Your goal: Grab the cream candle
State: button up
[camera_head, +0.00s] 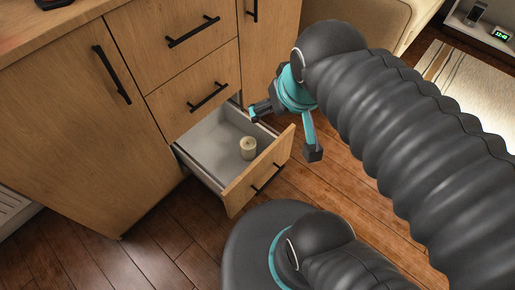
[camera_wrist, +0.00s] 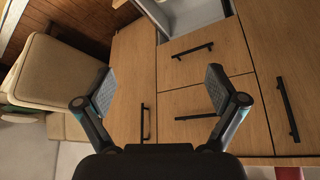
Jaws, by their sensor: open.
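The cream candle (camera_head: 248,147) stands upright inside the open bottom drawer (camera_head: 205,143), near the drawer's front panel, in the head view. It is short and round. My gripper (camera_head: 282,133) is above and to the right of the candle in that view, apart from it, near the drawer's right side. In the wrist view my gripper (camera_wrist: 160,90) has its two fingers spread wide with nothing between them. The open drawer (camera_wrist: 192,16) shows at the top of the wrist view. I cannot clearly make out the candle there.
Closed wooden drawers (camera_head: 170,43) with black handles are above the open one. A tall cabinet door (camera_head: 75,110) is to the left. A beige chair (camera_wrist: 50,85) is at the left of the wrist view. Wooden floor (camera_head: 170,235) lies in front, and a striped rug (camera_head: 465,85) is at right.

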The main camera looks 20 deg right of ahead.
aim_at(249, 152)
jog(key=z, duration=0.55)
jog(key=k, duration=1.3)
jog(key=u, duration=0.25)
jog(key=i, duration=0.75)
jog(key=u, duration=0.95)
jog(key=i, duration=0.5)
jog(key=u, duration=0.2)
